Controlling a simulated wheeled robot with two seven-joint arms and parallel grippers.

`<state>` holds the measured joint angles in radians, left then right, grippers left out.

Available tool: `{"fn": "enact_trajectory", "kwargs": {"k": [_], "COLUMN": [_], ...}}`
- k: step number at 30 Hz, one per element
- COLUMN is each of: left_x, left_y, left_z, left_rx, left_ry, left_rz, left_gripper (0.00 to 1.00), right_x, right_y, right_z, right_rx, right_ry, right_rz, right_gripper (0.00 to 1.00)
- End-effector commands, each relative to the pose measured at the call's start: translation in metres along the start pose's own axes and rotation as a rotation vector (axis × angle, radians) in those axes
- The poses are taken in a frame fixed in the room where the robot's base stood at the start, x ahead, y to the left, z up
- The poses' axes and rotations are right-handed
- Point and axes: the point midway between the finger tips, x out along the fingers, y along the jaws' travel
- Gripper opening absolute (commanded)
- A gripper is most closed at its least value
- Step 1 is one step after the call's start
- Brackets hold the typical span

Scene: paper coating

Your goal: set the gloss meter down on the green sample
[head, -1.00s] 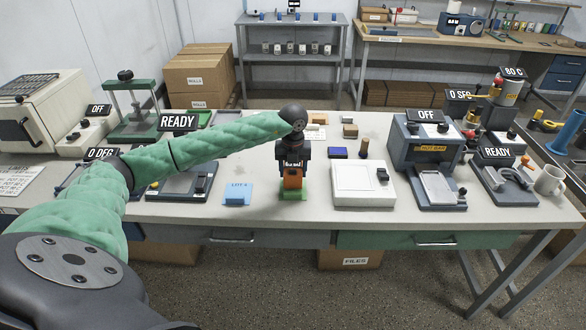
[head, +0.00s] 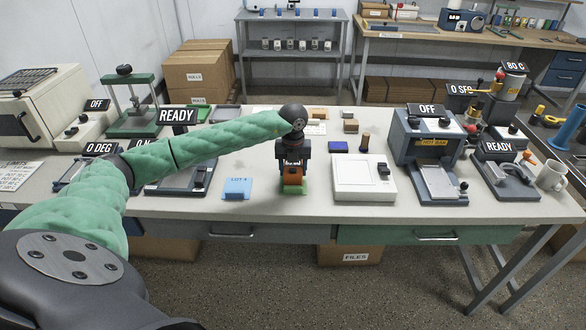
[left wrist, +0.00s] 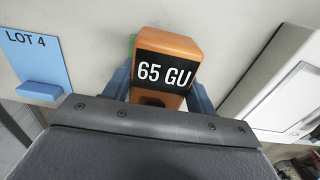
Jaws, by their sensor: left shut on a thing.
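The orange gloss meter (head: 293,174) is at the front middle of the table, with my left gripper (head: 292,166) above it and shut on it. In the left wrist view the meter (left wrist: 167,60) shows a display reading 65 GU, with a blue-grey finger of the left gripper (left wrist: 160,90) on each side. The green sample (head: 292,190) lies directly under the meter, and its edges show around the meter's base. A sliver of green also shows beside the meter in the left wrist view. Whether the meter's underside touches the sample is hidden. My right gripper is out of view.
A blue LOT 4 card holder (head: 237,188) stands left of the meter. A white flat box (head: 364,180) is close on the right. A READY device (head: 183,180) stands farther left, and the hot bar machine (head: 430,150) farther right. The table's front edge is near.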

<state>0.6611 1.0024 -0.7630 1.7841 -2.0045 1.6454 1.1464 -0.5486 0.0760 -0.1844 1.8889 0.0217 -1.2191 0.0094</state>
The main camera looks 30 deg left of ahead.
Motion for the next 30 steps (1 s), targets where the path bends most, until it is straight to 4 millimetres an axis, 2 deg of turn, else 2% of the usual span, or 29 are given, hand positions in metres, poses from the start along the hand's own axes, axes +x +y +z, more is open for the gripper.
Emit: {"fn": "enact_trajectory", "kwargs": {"k": [15,29,30], "left_x": [0.000,0.000,0.000], "left_y": [0.000,0.000,0.000], "left_z": [0.000,0.000,0.000], "left_rx": [0.000,0.000,0.000], "left_ry": [-0.001,0.000,-0.001], "left_rz": [-0.001,-0.001,-0.001], "left_gripper": [0.19,0.19,0.60], "right_x": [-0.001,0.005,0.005], "right_y": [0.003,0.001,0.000], "right_z": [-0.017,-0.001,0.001], "right_rx": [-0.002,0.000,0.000], "right_ry": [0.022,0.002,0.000], "right_rz": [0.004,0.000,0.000], "right_gripper": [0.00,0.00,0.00]}}
